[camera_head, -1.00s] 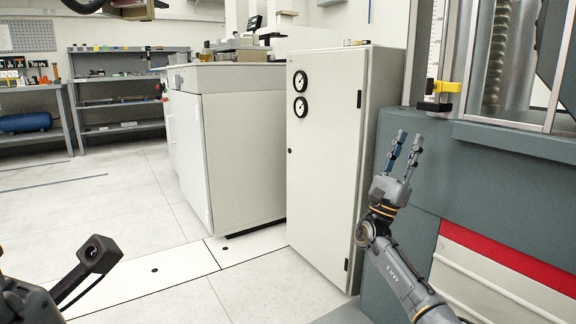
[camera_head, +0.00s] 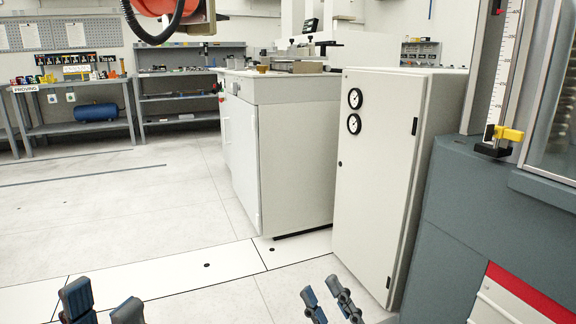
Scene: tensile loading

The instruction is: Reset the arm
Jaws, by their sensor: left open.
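My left gripper (camera_head: 102,306) shows only its blue-grey fingertips at the bottom left edge. The two tips stand apart with nothing between them, over the pale floor. My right gripper (camera_head: 328,296) shows its fingers at the bottom edge, right of the middle, in front of the white cabinet (camera_head: 375,190). Its fingers are apart and empty. The rest of both arms is below the frame.
A grey testing machine (camera_head: 470,220) with a yellow clamp (camera_head: 508,133) on a scale stands at the right. A white counter (camera_head: 285,160) stands behind the cabinet. Shelves (camera_head: 190,87) and a workbench (camera_head: 80,125) line the back. The floor at left is clear.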

